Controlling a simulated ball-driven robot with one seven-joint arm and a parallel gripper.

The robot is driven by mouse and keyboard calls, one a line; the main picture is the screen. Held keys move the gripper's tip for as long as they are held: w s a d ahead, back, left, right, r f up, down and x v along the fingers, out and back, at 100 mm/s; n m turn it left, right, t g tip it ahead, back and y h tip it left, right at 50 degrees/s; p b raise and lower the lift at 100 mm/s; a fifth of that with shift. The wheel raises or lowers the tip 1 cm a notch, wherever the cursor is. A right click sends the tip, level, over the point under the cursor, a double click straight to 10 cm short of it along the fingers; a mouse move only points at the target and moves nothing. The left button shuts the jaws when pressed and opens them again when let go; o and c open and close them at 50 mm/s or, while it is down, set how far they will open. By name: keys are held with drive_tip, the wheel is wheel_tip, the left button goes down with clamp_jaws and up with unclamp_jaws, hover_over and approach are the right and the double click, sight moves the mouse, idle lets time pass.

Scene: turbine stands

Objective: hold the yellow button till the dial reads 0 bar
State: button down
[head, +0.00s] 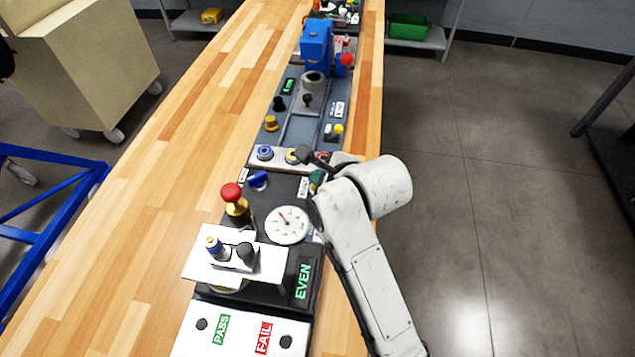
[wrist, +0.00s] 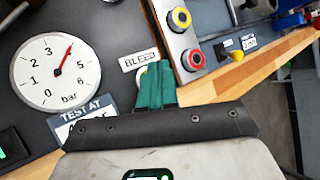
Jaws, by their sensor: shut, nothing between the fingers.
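The round white dial (wrist: 57,72), marked in bar, shows at the left of the wrist view, its red needle up and right near 4. It also shows in the head view (head: 287,225). My gripper (wrist: 155,80) is shut, its green fingers together just right of the BLEED label (wrist: 139,60). A pale rim shows partly beside the fingertips; they cover most of whatever is there, and I cannot tell whether they touch it. No yellow button is clear at that spot. In the head view my gripper (head: 316,178) is right of the dial's top, partly hidden by my arm.
A white strip (wrist: 172,35) beyond the fingers carries a yellow-ringed round fitting (wrist: 181,17) and a red one (wrist: 193,60). A yellow knob (wrist: 237,56) is farther right. A red mushroom knob (head: 231,192) stands left of the dial. The wooden bench (head: 150,190) is clear at left.

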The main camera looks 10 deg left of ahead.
drive_tip(key=shift+f, duration=0.45)
idle(1.3)
drive_tip(key=shift+r, duration=0.15)
idle(1.8)
drive_tip(key=shift+r+p, duration=0.8)
drive_tip(key=shift+p, duration=0.4)
wheel_tip(320, 180, up, 3)
drive_tip(key=p, duration=0.3)
drive_tip(key=shift+r, duration=1)
